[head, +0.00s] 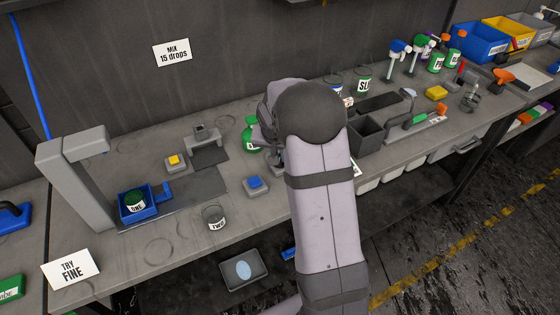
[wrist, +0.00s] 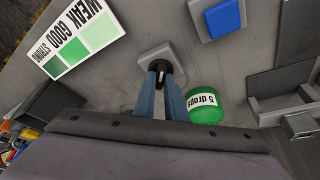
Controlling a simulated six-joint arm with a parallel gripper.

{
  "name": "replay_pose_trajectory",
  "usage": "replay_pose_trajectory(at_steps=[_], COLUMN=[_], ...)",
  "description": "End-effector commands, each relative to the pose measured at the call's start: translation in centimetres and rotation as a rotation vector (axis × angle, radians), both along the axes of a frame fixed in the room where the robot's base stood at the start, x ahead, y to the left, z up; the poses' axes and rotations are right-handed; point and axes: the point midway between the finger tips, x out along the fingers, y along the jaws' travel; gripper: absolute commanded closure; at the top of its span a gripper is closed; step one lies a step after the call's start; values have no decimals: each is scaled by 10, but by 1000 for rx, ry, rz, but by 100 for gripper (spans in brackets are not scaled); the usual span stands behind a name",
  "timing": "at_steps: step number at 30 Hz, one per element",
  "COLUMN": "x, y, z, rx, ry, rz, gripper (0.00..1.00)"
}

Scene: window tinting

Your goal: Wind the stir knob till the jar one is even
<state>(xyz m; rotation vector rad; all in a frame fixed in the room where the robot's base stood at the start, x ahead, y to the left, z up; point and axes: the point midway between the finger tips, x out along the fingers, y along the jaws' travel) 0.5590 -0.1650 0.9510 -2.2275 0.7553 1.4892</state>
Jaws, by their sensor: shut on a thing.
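In the wrist view my gripper (wrist: 160,76) points down at a small black knob (wrist: 159,66) on a grey square base (wrist: 152,54). Its two blue-grey fingers are shut on the knob. In the head view my arm hides the knob and most of the gripper. Jar one (head: 134,203), with dark green contents and a label reading ONE, stands in a blue tray (head: 154,212) at the left, under a grey post with an overhanging head. I cannot tell whether its green is even.
A green bottle labelled 5 drops (wrist: 203,107) stands close beside my fingers. A blue button (head: 256,182) and clear jar two (head: 213,218) are nearby. A shade card (wrist: 78,38) reads WEAK, GOOD, STRONG. A yellow button (head: 174,160) sits farther left. A sign (head: 172,52) reads MIX 15 drops.

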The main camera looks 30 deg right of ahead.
Motion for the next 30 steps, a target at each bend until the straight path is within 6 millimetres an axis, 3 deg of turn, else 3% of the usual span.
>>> replay_pose_trajectory(at_steps=[4,30], x=[3,7], y=[1,3], z=[-7,1], rx=[-2,0], ry=[-6,-1], rz=[-129,-940], gripper=[100,100])
